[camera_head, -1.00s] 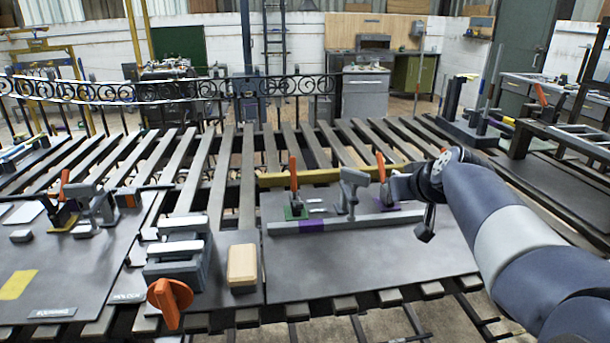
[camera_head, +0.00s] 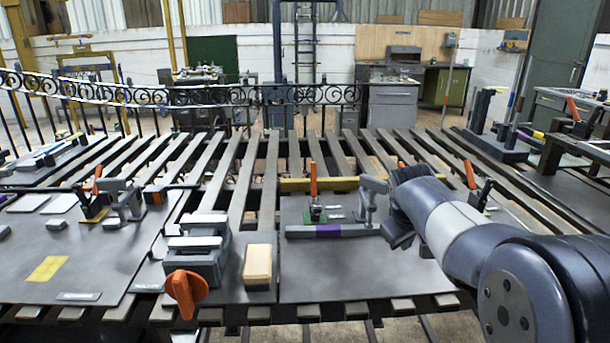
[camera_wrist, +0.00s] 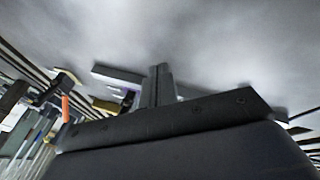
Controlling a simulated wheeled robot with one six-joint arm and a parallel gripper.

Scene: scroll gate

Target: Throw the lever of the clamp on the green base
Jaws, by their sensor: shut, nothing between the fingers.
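The clamp on the green base (camera_head: 315,214) stands on the grey plate right of centre in the head view. Its orange lever (camera_head: 313,180) points almost straight up. My gripper (camera_head: 399,240) is to its right and nearer the camera, apart from it and mostly masked by my own arm. In the wrist view my gripper (camera_wrist: 160,70) shows its fingers together, with nothing between them. An orange lever (camera_wrist: 65,108) shows at the left there; I cannot tell which clamp it belongs to.
A grey bar with a purple band (camera_head: 328,231) lies in front of the green base. A grey post (camera_head: 369,197) stands right of it. My arm hides much of the plate's right side. A wooden block (camera_head: 257,266) and a vise with an orange knob (camera_head: 186,292) stand left.

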